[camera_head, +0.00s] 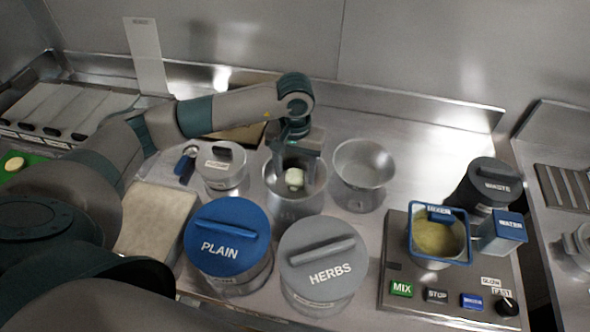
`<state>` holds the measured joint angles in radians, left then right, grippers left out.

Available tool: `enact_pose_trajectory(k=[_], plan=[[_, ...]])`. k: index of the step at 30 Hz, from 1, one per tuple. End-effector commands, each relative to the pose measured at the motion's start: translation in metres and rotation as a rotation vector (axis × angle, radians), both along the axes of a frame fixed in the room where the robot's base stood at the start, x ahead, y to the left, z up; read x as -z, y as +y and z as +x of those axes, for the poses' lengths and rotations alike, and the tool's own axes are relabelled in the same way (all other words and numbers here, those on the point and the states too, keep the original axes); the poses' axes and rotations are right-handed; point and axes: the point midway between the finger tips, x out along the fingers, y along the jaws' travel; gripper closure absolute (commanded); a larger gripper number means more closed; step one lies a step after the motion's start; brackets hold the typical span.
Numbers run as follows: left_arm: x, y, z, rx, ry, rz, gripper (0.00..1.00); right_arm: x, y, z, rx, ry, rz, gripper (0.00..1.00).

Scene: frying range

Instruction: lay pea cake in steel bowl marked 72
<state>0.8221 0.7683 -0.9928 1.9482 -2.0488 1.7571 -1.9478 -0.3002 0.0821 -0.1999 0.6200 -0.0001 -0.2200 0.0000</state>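A small pale green pea cake (294,179) shows inside the left one of two open steel bowls (293,211), low between my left gripper's fingers. My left gripper (296,172) points down into this bowl. Its fingers stand apart, with a gap visible on the cake's sides, so it looks open. Whether the cake rests on the bowl's floor is hard to tell. A second steel bowl (364,172) stands just to the right and looks empty. No mark 72 is readable on either bowl. My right gripper is not in view.
Lidded containers PLAIN (228,238) and HERBS (323,262) stand in front of the bowls. A small lidded pot (221,168) is to the left. A mixer station (452,292) and a dark WASTE bin (489,183) are at the right. The counter behind the right bowl is clear.

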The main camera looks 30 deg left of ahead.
Motion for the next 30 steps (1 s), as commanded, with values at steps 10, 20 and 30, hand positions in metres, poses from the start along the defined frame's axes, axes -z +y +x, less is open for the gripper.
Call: enact_pose_trajectory(k=[10, 20, 30], plan=[[-0.008, 0.000, 0.000, 0.000, 0.001, 0.000, 0.43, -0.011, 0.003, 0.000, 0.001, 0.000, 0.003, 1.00], [-0.047, 0.000, 0.002, 0.001, -0.006, 0.000, 0.43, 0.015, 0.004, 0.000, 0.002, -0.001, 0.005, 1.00], [-0.103, 0.000, 0.001, 0.001, -0.004, 0.000, 0.43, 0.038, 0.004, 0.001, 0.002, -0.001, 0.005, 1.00]])
